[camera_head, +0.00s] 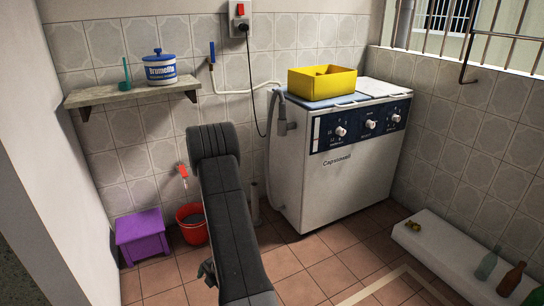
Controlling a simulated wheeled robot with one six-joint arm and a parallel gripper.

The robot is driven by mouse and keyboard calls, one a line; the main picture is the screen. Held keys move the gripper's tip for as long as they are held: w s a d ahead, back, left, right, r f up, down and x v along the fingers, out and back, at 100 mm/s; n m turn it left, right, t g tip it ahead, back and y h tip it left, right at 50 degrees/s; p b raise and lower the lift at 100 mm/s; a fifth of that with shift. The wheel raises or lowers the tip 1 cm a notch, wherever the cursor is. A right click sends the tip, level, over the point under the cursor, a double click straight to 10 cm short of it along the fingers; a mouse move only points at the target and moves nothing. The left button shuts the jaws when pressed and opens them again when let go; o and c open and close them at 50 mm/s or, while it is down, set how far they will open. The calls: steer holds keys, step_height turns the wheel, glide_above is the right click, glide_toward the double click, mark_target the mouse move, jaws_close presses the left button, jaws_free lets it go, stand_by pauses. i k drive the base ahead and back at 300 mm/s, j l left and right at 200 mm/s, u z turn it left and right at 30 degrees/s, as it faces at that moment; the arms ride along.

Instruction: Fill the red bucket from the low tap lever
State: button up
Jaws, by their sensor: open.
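The red bucket (192,230) stands on the tiled floor against the back wall, partly hidden on its right by my dark arm. Its inside looks dark grey; I cannot tell how much water it holds. A low tap with a red lever (183,171) is on the wall above the bucket. A pale streak shows below the lever; I cannot tell whether it is spout or water. A second tap with a blue lever (212,52) sits higher on the wall, joined to a hose.
A purple stool (142,236) stands left of the bucket. A white washing machine (341,150) with a yellow box (322,80) on top stands to the right. A shelf (132,92) juts from the wall. A low ledge (450,258) with bottles lies at the right.

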mark_target(182, 168)
steer(key=k+l+u, duration=0.1)
steer(key=u, duration=0.35)
steer(key=k+u, duration=0.15)
steer(key=u, duration=0.3)
